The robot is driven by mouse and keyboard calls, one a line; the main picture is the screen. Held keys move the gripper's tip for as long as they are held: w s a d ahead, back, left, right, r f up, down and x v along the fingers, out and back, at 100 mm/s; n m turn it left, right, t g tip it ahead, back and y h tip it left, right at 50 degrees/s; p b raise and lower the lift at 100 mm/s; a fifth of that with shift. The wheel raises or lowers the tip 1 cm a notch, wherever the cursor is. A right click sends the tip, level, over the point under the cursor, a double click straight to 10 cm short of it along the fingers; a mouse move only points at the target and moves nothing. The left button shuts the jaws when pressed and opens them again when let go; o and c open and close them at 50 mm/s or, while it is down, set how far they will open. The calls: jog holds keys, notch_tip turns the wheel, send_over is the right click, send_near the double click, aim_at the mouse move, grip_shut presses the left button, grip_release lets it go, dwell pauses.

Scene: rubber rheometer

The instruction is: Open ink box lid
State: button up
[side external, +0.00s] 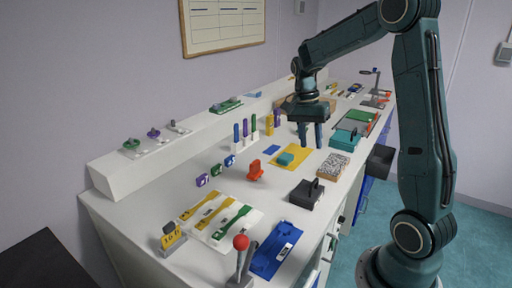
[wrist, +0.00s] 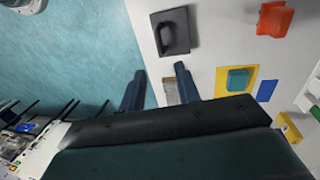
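No box here is clearly marked as the ink box. A black box (side external: 306,195) with a raised handle on top stands near the bench's front edge; it also shows at the top of the wrist view (wrist: 172,32). A small teal block (side external: 286,158) lies on a yellow sheet (side external: 301,149). A teal box (side external: 344,139) stands farther back. I cannot tell whether any lid is separate. My gripper (side external: 312,142) points down above the bench, behind the black box and apart from it. Its two fingers (wrist: 160,71) are spread, with nothing held between them.
A speckled block (side external: 333,166) sits between the black box and the teal box, close to my gripper. An orange-red part (side external: 255,170) stands left of the yellow sheet. A red-balled lever (side external: 240,243) and blue tray (side external: 276,250) are in front. Bare bench surrounds the black box.

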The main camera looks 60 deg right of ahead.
send_over(308, 185)
jog(key=s+a, duration=0.2)
jog(key=a, duration=0.1)
jog(key=f, duration=1.1)
jog(key=shift+s+d+f, duration=0.15)
jog(key=shift+d+f, duration=0.05)
jog(key=shift+d, duration=0.05)
jog(key=shift+c, duration=0.4)
grip_shut()
